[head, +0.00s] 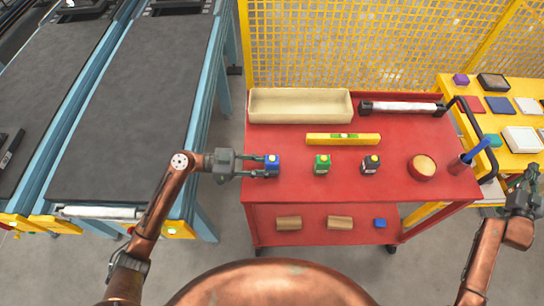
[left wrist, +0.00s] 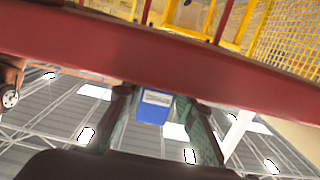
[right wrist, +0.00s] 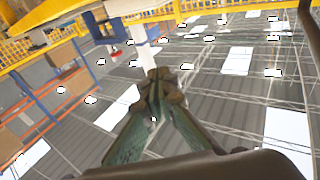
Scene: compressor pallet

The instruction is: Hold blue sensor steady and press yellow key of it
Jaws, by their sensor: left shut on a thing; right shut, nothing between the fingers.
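The blue sensor (head: 272,165) with a yellow key (head: 271,158) on top is at the left edge of the red cart's top. My left gripper (head: 268,166) reaches it from the left and is shut on it. The left wrist view shows the blue sensor (left wrist: 154,105) between the two fingers, with a white label on its face. My right gripper (head: 530,182) is at the far right, beside the yellow table and away from the sensor. In the right wrist view the right gripper (right wrist: 155,80) has its fingertips together, with nothing between them.
On the red cart (head: 300,188) stand a green sensor (head: 322,165), a black sensor (head: 371,166), a round wooden-topped tin (head: 422,168), a yellow level (head: 343,139) and a beige tray (head: 300,121).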

